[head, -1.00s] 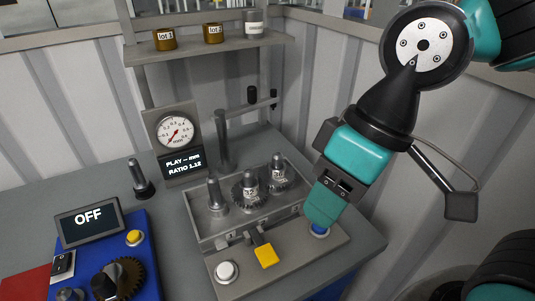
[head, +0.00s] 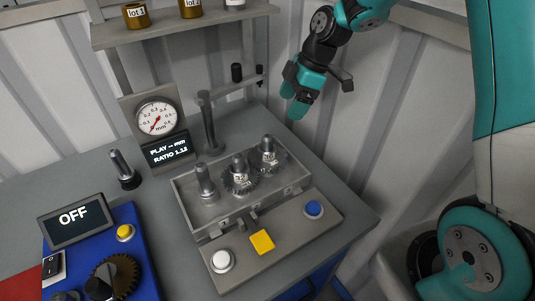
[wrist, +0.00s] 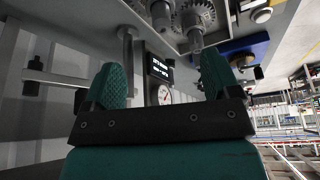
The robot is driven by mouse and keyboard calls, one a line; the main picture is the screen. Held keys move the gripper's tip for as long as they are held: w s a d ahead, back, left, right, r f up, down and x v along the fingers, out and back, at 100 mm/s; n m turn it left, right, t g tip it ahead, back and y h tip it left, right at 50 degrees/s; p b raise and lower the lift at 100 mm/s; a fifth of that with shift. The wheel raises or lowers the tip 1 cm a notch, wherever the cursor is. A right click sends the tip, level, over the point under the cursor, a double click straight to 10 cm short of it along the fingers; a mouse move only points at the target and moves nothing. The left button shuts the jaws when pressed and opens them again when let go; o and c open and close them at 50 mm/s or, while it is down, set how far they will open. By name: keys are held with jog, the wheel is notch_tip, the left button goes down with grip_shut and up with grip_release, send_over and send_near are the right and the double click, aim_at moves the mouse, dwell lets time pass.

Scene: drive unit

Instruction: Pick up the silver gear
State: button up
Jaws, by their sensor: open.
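Two toothed gears sit on upright posts in the grey open box: a middle gear (head: 240,184) and a gear at the right (head: 270,160). In the wrist view, gears (wrist: 194,18) appear at the top, beyond my fingers. My gripper (head: 293,101) is in the air behind and right of the box, apart from the gears. Its two teal fingers (wrist: 164,84) are spread, with nothing between them.
A dial gauge (head: 157,117) and a tall post (head: 208,125) stand behind. A blue unit with a dark brown gear (head: 122,274) is at left.

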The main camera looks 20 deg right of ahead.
aim_at(269, 145)
jog(key=p+x, duration=0.3)
jog(key=x, duration=0.6)
jog(key=shift+s+a+f, duration=0.1)
jog(key=shift+a+f, duration=0.05)
jog(key=shift+p+x, duration=1.45)
jog(key=shift+x, duration=1.35)
jog(key=c, duration=0.9)
